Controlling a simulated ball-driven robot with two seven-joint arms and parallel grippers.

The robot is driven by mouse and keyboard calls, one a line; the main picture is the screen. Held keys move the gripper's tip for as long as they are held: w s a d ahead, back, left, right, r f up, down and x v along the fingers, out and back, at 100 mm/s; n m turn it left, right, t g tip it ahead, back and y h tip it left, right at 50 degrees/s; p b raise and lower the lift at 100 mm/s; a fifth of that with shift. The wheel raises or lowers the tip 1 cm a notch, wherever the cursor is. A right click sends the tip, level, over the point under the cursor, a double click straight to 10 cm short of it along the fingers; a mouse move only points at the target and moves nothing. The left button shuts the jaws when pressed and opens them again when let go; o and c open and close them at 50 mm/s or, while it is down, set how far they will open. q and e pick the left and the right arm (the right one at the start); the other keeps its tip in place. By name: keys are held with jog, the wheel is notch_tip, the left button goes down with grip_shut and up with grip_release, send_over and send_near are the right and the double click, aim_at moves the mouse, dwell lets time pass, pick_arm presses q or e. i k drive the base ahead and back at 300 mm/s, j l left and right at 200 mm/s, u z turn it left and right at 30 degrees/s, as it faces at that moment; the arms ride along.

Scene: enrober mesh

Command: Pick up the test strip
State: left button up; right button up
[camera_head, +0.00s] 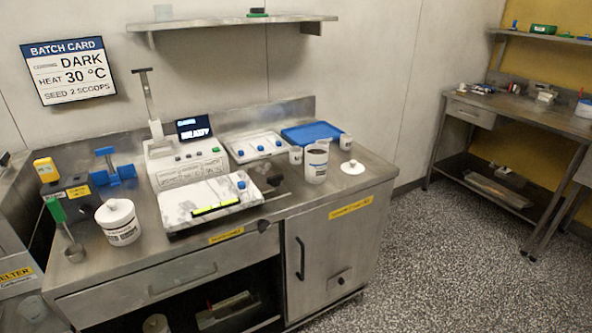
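A bright yellow-green strip (216,209) lies along the front edge of a white marble slab (180,203) on the steel bench; it looks like the test strip, but no label on it can be read. A small blue block (241,185) sits at the slab's right end. A small dark object (274,180) lies on the bench just right of the slab. Neither of my grippers shows in this view, so nothing is seen touching or holding the strip.
Behind the slab stands a machine (187,163) with a small screen. A white lidded tub (118,222) is to the left; a white jug (316,162) and a blue tray (312,133) are to the right. The bench's front right top is mostly clear.

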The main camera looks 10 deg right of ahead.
aim_at(239, 185)
jog(key=i+l, duration=0.2)
jog(key=l, duration=0.15)
jog(key=i+l, duration=0.15)
jog(key=l, duration=0.15)
jog(key=i+l+u, duration=0.1)
jog(key=l, duration=0.25)
jog(key=i+l, duration=0.3)
